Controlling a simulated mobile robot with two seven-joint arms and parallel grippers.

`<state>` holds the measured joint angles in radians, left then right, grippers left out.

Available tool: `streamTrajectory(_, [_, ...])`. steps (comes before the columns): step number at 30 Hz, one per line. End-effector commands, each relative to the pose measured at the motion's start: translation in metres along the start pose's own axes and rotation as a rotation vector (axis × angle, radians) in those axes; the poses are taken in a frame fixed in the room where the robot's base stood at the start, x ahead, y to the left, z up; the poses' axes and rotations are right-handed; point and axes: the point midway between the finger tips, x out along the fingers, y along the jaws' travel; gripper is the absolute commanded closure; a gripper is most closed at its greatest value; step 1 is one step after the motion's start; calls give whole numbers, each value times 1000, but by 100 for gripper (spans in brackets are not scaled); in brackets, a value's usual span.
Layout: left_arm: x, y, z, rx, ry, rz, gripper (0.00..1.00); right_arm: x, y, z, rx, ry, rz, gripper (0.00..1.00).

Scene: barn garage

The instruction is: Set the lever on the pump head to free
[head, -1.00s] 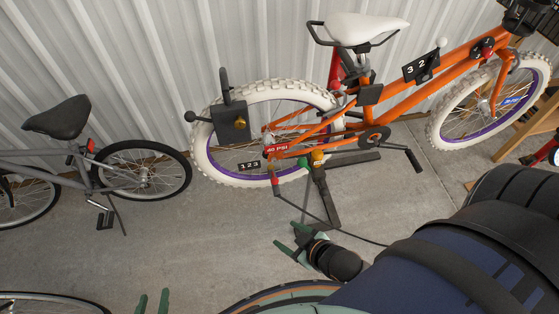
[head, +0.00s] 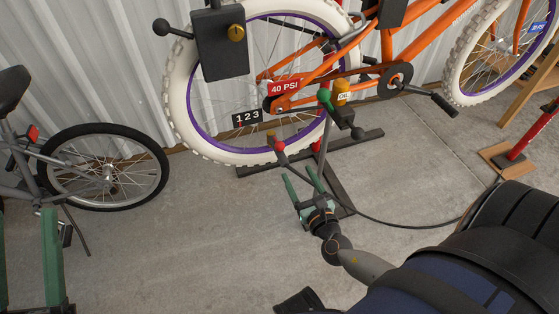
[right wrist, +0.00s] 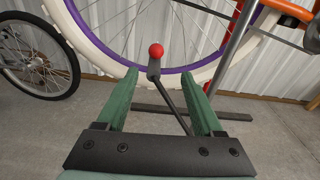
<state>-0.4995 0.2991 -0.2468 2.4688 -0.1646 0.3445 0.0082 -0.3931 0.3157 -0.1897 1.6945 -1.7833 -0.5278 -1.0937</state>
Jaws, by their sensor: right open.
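The pump head (head: 279,153) is a small grey piece at the hose's end, by the lower rim of the orange bike's rear wheel (head: 190,135). Its lever carries a red ball (head: 280,146). In the right wrist view the red ball (right wrist: 156,50) stands on top of the grey head (right wrist: 153,70), framed between my fingertips. My right gripper (head: 298,176) is open and empty, just below and in front of the head, apparently not touching it. My left gripper (head: 26,225) is open at the lower left edge, partly cut off, far from the head.
A black hose (head: 400,224) runs across the floor from the head toward a red pump (head: 520,140) on a wooden base. A dark stand (head: 340,195) holds the orange bike. A grey bike (head: 45,170) stands at left. The middle concrete floor is clear.

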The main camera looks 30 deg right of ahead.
Motion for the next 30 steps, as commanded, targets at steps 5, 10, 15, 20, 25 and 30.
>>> streamTrajectory(5, [-10,7,-11,19,96,12,50,9,4,-10,-190,-69,17,32])
streamTrajectory(10, [-11,8,-14,24,110,15,50,20,5,-7,-226,-83,20,32])
streamTrajectory(15, [-15,10,-8,26,105,16,50,50,6,-5,-221,-84,18,32])
streamTrajectory(20, [-19,13,-2,30,100,18,50,84,6,-3,-220,-83,19,32])
streamTrajectory(25, [-22,16,3,34,95,21,50,112,7,-1,-219,-81,19,32])
streamTrajectory(30, [-25,17,6,40,92,23,50,129,8,1,-220,-80,20,32])
